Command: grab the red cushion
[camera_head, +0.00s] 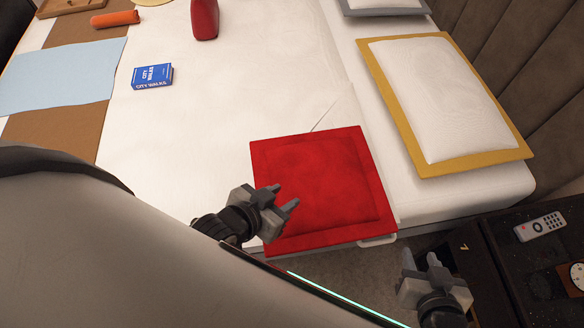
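The red cushion (325,180) is square with a flat border and lies on the near edge of the white bed. My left gripper (285,199) is over the cushion's left side, with its fingers apart and pointing across it. I cannot tell whether the fingers touch the fabric. My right gripper (420,260) is to the right of and below the cushion, off the bed's edge, with its fingers apart and nothing between them.
A white pillow with a yellow border (517,158) lies at the right. A dark nightstand (510,245) at the lower right bears a remote (540,227). A blue box (152,76), a red bottle (204,20) and an orange roll (115,19) lie farther off. The bed's middle (210,120) is clear.

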